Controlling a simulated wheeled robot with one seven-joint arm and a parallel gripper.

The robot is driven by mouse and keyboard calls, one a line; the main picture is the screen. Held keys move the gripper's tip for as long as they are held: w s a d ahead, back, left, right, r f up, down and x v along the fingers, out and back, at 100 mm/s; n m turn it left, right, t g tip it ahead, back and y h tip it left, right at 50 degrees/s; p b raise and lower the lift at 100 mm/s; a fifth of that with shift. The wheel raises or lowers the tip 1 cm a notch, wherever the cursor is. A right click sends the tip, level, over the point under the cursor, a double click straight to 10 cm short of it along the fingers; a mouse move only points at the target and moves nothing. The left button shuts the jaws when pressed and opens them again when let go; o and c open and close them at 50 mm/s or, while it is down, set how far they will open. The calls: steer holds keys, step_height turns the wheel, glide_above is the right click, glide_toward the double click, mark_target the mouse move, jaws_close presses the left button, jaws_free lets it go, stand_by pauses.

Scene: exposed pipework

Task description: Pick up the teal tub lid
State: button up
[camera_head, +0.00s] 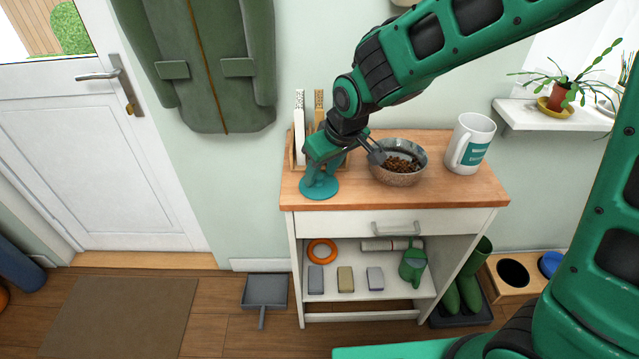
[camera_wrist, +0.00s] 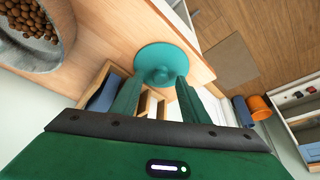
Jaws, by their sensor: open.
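The teal tub lid (camera_head: 319,188) is a round disc with a raised centre, near the left front corner of the wooden cabinet top (camera_head: 440,193). It also shows in the wrist view (camera_wrist: 166,62), just beyond the fingertips. My gripper (camera_head: 320,172) is right over the lid in the head view and hides part of it. In the wrist view the two green fingers of my gripper (camera_wrist: 158,82) are apart, with nothing held between them. I cannot tell whether the fingertips touch the lid.
A speckled bowl of brown kibble (camera_head: 398,176) stands close to the right of my gripper. A wooden rack (camera_head: 292,150) with upright items stands behind the lid. A white mug (camera_head: 469,144) is at the right end. The top's front edge is close to the lid.

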steer(key=shift+w+a+f, duration=0.1)
steer(key=shift+w+f, duration=0.05)
steer(key=shift+f, duration=0.3)
jaws_close()
steer(key=shift+r, duration=0.15)
